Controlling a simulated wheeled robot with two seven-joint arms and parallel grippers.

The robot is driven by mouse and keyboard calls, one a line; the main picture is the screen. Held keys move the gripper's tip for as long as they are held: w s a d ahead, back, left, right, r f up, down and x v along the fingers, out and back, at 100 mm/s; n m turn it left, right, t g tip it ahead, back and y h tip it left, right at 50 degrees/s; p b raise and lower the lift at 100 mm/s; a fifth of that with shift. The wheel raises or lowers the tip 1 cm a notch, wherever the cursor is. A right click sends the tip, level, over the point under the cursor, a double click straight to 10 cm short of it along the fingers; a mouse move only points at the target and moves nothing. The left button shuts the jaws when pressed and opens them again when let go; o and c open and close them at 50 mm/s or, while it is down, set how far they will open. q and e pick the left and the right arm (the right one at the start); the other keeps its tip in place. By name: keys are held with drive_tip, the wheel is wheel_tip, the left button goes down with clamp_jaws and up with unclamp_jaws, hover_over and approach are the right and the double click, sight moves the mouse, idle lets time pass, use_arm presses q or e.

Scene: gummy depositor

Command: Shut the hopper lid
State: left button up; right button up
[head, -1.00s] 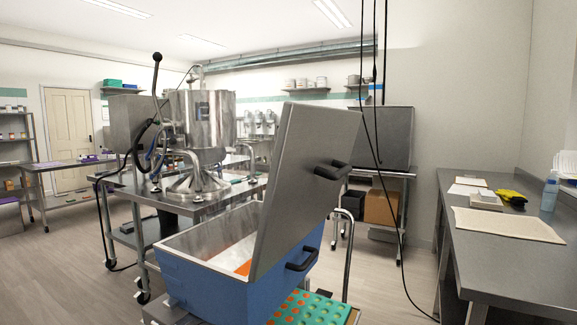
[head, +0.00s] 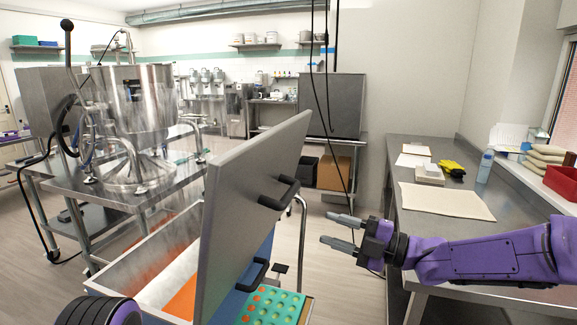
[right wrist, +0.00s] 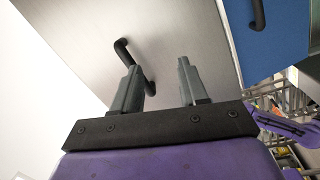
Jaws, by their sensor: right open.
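The hopper lid (head: 252,198) is a grey metal panel that stands raised, tilted slightly to the right, over the open blue hopper (head: 256,290). A black lid handle (head: 281,193) is on its right face; a second black handle (head: 254,275) is lower, on the blue body. Orange and white material shows inside. My right gripper (head: 335,229) is open and empty, right of the lid and apart from it. In the right wrist view, the lid handle (right wrist: 124,52) appears just beyond the left finger of the open jaws (right wrist: 158,82). A purple and black part of mine shows at the bottom left; the left jaws are out of view.
A green tray with round cavities (head: 275,308) lies beside the hopper. A steel bench (head: 420,230) with a cloth and yellow gloves stands at right. The depositor machine (head: 135,115) stands on a table at left. Black cables (head: 322,110) hang behind the lid.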

sight(293, 195)
wheel_tip(293, 195, up, 7)
drive_tip(key=s+n+g, duration=0.2)
drive_tip(key=n, duration=0.3)
drive_tip(key=p+x, duration=0.2)
drive_tip(key=x, duration=0.2)
drive_tip(key=p+x, duration=0.2)
drive_tip(key=x, duration=0.3)
drive_tip(key=shift+w+a+r+p, duration=0.2)
drive_tip(key=shift+a+p, duration=0.05)
drive_tip(key=shift+p, duration=0.05)
drive_tip(key=shift+w+a+f, duration=0.1)
drive_tip(key=shift+a, duration=0.25)
use_arm(q)
wheel_tip(293, 195, up, 6)
drive_tip(key=shift+f, duration=0.1)
use_arm(e)
drive_tip(key=shift+w+a+f, duration=0.1)
clamp_jaws()
